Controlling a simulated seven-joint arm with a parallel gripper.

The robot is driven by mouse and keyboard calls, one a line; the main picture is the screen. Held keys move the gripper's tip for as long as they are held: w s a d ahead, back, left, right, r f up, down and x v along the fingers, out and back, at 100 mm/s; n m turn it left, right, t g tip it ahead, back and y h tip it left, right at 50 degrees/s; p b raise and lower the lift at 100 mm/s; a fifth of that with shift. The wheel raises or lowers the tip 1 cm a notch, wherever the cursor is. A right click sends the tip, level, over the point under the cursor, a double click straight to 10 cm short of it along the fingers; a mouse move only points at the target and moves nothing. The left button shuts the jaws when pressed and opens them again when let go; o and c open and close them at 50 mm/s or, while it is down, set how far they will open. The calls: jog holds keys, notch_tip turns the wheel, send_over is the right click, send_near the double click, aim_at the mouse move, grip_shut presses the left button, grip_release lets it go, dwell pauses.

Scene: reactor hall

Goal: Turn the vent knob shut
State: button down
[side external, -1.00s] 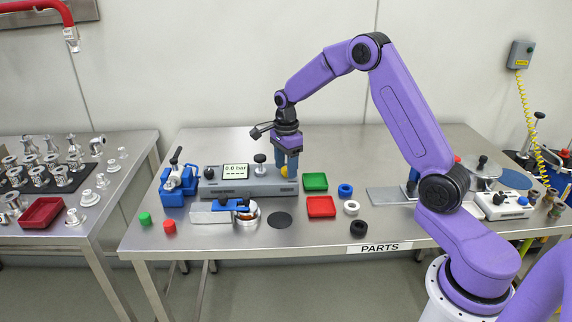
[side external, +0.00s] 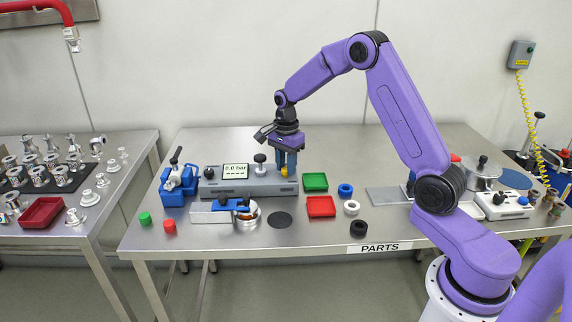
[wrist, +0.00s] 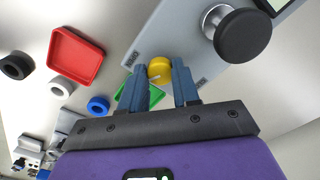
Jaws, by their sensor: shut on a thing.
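The yellow vent knob (side external: 285,171) is at the right end of the grey gauge unit (side external: 236,188), low between my fingers. It also shows in the wrist view (wrist: 159,69), with a light mark on its top. My gripper (side external: 286,174) points straight down over that end of the unit, with one blue finger on each side of the knob, shut on it. The fingers partly hide the knob in the side view. The unit's screen (side external: 236,170) reads 0.0 bar.
A black-topped knob (side external: 260,160) stands on the unit left of my gripper. Green (side external: 315,182) and red (side external: 321,206) trays lie to the right, with several rings beyond. A blue clamp device (side external: 179,184) is at the left. The table behind is clear.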

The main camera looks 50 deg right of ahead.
jog(key=n, duration=1.1)
jog(key=shift+r+n, duration=0.1)
jog(key=shift+n, duration=0.3)
jog(key=n, duration=0.5)
jog(key=shift+n, duration=0.3)
jog(key=n, duration=0.6)
jog(key=c, duration=0.8)
grip_release()
notch_tip(320, 180, up, 17)
jog(key=shift+r, duration=0.2)
